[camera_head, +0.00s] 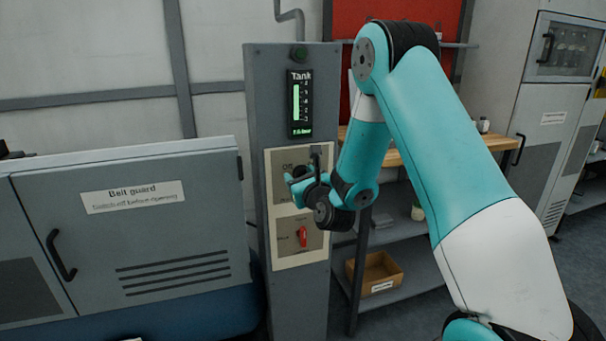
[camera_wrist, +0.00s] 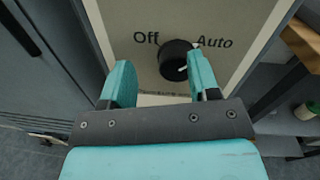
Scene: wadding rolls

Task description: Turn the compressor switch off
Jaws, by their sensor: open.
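A black round knob (camera_wrist: 174,60) sits on a beige panel (camera_wrist: 125,18) between the printed words Off, to its left, and Auto, to its right. Its white marks are too small to tell surely where it points. My gripper (camera_wrist: 160,62) is open in the wrist view. Its right finger is close by the knob's right side, and its left finger stands apart to the left. Small lettering below the knob is partly hidden. In the head view my gripper (camera_head: 303,186) is at the upper panel of the grey column (camera_head: 262,110) and covers most of the knob.
A lower panel carries a red switch (camera_head: 303,236). A tank gauge (camera_head: 300,104) with a green bar is above. A belt guard cabinet (camera_head: 130,235) stands left. Shelves with a cardboard box (camera_head: 376,273) and a wooden top (camera_head: 400,148) are behind my arm at right.

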